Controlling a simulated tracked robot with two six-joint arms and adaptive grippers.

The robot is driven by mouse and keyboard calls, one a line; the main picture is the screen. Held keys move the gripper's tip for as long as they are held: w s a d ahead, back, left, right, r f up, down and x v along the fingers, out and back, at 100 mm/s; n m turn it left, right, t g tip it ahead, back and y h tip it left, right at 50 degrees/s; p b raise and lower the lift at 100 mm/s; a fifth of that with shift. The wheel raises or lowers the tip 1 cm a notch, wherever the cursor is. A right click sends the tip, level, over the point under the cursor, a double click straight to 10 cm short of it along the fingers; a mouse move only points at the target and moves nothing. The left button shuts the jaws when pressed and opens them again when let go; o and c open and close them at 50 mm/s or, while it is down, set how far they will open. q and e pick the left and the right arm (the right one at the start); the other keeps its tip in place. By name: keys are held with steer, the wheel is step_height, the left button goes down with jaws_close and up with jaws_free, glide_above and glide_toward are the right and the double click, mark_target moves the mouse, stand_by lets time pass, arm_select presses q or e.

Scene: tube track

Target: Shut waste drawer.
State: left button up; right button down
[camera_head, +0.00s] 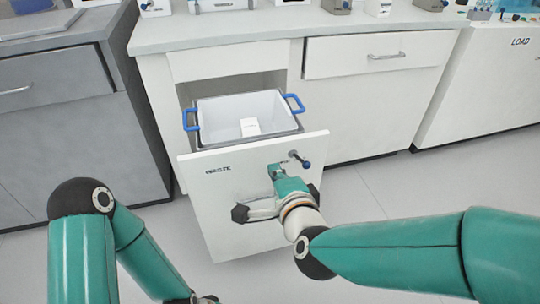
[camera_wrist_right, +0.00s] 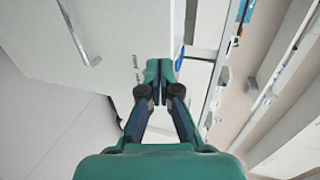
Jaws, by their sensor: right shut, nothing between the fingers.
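The white waste drawer (camera_head: 225,225) stands pulled out from the bench, with a dark label on its front. Inside it is an open white bin (camera_head: 215,112) with blue side handles and a small white item in it.
A shut drawer (camera_head: 345,57) with a metal handle is to the upper right. A grey cabinet (camera_head: 75,130) stands at left, and a white unit marked LOAD (camera_head: 510,75) at right. Small equipment lines the white bench top (camera_head: 250,30). The floor around the drawer is clear.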

mark_target(264, 147)
steer(key=x, duration=0.4)
steer(key=b+x, duration=0.1)
steer(key=x, duration=0.1)
steer(key=shift+w+r, duration=0.2)
steer(key=shift+w, duration=0.1)
steer(key=shift+w+a, duration=0.35)
steer(key=shift+w, duration=0.45)
